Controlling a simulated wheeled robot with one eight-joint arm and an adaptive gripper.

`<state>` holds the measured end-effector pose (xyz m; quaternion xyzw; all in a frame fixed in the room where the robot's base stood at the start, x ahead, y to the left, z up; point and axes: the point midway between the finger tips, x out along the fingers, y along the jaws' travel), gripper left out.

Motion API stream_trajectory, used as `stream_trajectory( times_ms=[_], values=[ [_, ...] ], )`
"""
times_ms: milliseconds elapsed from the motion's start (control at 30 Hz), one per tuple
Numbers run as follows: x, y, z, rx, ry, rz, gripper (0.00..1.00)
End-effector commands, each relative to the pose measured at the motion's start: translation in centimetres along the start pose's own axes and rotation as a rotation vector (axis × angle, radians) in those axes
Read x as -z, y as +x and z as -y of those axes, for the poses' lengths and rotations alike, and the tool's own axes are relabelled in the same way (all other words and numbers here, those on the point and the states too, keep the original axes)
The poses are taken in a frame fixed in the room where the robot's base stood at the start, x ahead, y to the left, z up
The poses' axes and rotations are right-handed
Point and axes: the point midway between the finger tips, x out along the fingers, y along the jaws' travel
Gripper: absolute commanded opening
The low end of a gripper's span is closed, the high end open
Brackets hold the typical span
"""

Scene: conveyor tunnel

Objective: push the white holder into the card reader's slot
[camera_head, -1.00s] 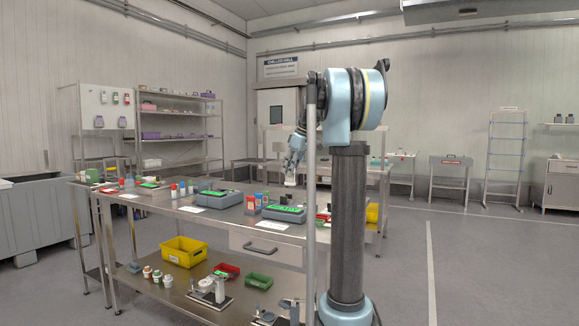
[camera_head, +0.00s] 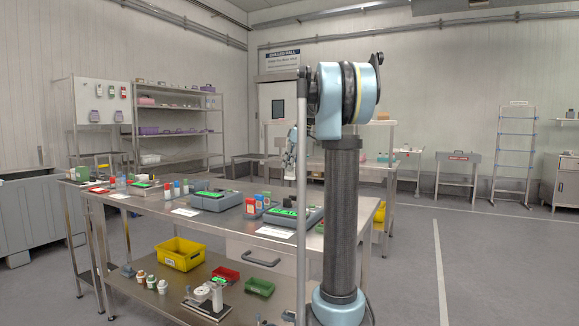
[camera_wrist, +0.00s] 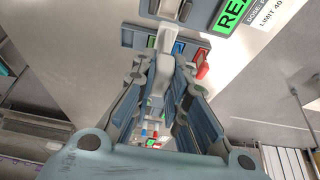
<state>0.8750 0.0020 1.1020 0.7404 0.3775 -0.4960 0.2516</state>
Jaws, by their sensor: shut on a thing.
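The white holder (camera_wrist: 162,72) is pale and narrow. In the wrist view it lies between the fingers of my gripper (camera_wrist: 160,62), which is shut on it. Its far end points toward the grey card reader (camera_wrist: 205,14) at the top edge, which has a green display and a dark slot area. I cannot tell whether the holder touches the slot. In the head view my gripper (camera_head: 289,173) hangs above the table's far side, partly hidden by a thin pole. A card reader (camera_head: 292,216) stands on the table below it; the holder is not clear there.
A second reader (camera_head: 213,200) stands farther left on the steel table (camera_head: 150,207). A red container (camera_head: 251,207) stands beside the reader. A yellow bin (camera_head: 180,254) is on the lower shelf.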

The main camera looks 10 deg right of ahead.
Motion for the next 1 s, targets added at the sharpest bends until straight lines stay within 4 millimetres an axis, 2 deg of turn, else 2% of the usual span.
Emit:
stream_trajectory(
  times_ms=[267,700,1000],
  values=[
    [-0.4,0.9,0.0,0.0,0.0,0.0,0.0],
    [-1.9,4.6,0.0,0.0,0.0,0.0,0.0],
    [-2.2,5.4,0.0,0.0,0.0,0.0,0.0]
  ],
)
